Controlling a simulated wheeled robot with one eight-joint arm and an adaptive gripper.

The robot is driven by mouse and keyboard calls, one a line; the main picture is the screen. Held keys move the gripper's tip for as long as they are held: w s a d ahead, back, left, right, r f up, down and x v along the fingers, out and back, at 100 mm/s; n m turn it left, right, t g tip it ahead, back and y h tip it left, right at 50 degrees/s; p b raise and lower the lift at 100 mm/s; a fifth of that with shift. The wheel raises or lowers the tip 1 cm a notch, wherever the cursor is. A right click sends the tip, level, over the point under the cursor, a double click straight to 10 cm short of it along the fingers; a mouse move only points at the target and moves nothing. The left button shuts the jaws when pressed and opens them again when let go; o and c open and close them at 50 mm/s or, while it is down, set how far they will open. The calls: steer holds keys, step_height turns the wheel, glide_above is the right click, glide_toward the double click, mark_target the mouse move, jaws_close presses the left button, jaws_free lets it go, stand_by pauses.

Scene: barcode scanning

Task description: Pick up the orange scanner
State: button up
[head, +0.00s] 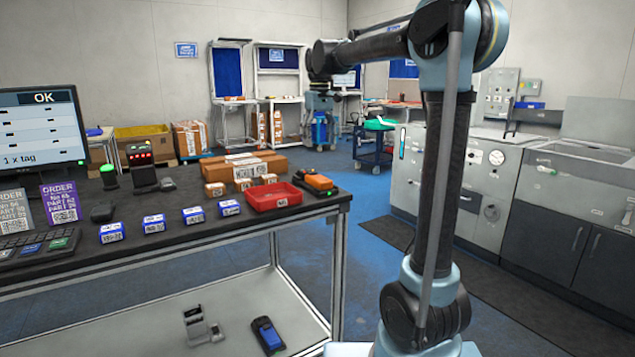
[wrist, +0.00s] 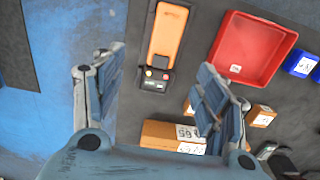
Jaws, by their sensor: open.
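The orange scanner (head: 319,182) lies in a dark holder at the right end of the dark bench, just right of the red tray. In the wrist view the orange scanner (wrist: 169,35) shows at the top middle; a dark part with a red and a yellow button sits at its near end. My gripper (wrist: 162,60) is open and empty, its fingers on either side of the scanner's near end in the picture. In the head view my gripper hangs beyond the bench's far right corner, apart from the scanner.
A red tray (head: 269,196) stands left of the scanner. Cardboard boxes (head: 240,165) lie behind it, and several small blue-and-white boxes (head: 193,215) line the bench front. A monitor (head: 40,135) stands at the left. Blue floor (wrist: 45,85) lies beyond the bench edge.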

glide_above(318, 177)
steer(key=w, duration=0.1)
step_height(318, 177, down, 7)
steer(key=shift+r, duration=0.1)
steer(key=shift+s+f, duration=0.2)
steer(key=shift+f, duration=1.4)
steer(key=shift+s+f, duration=0.15)
steer(key=shift+f, duration=1.4)
steer(key=c, duration=1.3)
